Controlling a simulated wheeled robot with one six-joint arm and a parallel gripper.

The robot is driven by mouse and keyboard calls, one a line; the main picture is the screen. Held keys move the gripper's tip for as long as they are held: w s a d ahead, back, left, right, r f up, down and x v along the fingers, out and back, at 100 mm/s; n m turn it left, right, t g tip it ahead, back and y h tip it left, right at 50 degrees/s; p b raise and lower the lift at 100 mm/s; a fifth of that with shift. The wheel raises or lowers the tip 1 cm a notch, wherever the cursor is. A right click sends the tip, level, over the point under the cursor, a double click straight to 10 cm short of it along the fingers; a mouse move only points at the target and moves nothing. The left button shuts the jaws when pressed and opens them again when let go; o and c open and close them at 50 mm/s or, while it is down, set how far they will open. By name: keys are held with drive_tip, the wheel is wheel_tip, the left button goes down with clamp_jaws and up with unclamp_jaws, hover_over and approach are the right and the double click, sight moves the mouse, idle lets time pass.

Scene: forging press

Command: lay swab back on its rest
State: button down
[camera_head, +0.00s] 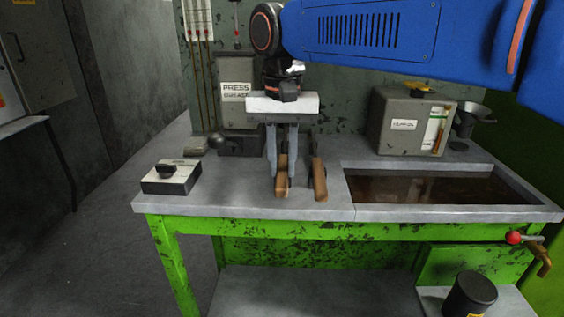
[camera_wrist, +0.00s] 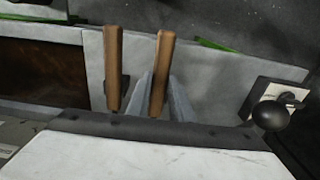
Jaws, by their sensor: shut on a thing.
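My gripper (camera_head: 282,176) points down over the grey bench top and is shut on a brown wooden handle (camera_head: 281,185), which I take to be the swab's. In the wrist view the same handle (camera_wrist: 162,70) stands out between the two grey fingers (camera_wrist: 160,105). A second, similar wooden handle (camera_head: 319,182) lies just to its right; in the wrist view it (camera_wrist: 113,75) is on the left, with a dark piece beside it. The swab's head is hidden behind my gripper. I cannot make out the rest, nor whether the held handle touches the bench.
The sunken oil tank (camera_head: 430,188) is in the bench at right, with a grey box (camera_head: 405,122) behind it. A switch box (camera_head: 171,177) is at the front left. A black ball knob (camera_wrist: 270,115) shows in the wrist view. Bench between switch box and gripper is clear.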

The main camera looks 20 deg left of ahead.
drive_tip(key=shift+f, duration=0.45)
idle(0.6)
drive_tip(key=c, duration=1.5)
unclamp_jaws()
wheel_tip(320, 180, up, 17)
drive_tip(key=w+d+f, duration=0.2)
drive_tip(key=d+f, duration=0.2)
drive_tip(key=d, duration=1.1)
drive_tip(key=s+d+f+m+t, duration=0.1)
drive_tip(key=s+d+f+t, duration=0.15)
drive_tip(key=d+f, duration=0.7)
drive_tip(key=s+d+f+m+t, duration=0.1)
drive_tip(key=s+d+f, duration=0.45)
drive_tip(key=d, duration=0.75)
drive_tip(key=shift+m+t, duration=0.4)
drive_tip(key=shift+t, duration=0.05)
drive_tip(key=s+d+f, duration=0.2)
drive_tip(key=f, duration=0.3)
drive_tip(key=s+d+f, duration=0.2)
drive_tip(key=d+f, duration=0.1)
drive_tip(key=f, duration=0.2)
drive_tip(key=s+d+f, duration=0.2)
drive_tip(key=f, duration=0.3)
drive_tip(key=shift+s+d+f, duration=0.15)
drive_tip(key=shift+s+f, duration=0.05)
drive_tip(key=shift+s, duration=0.2)
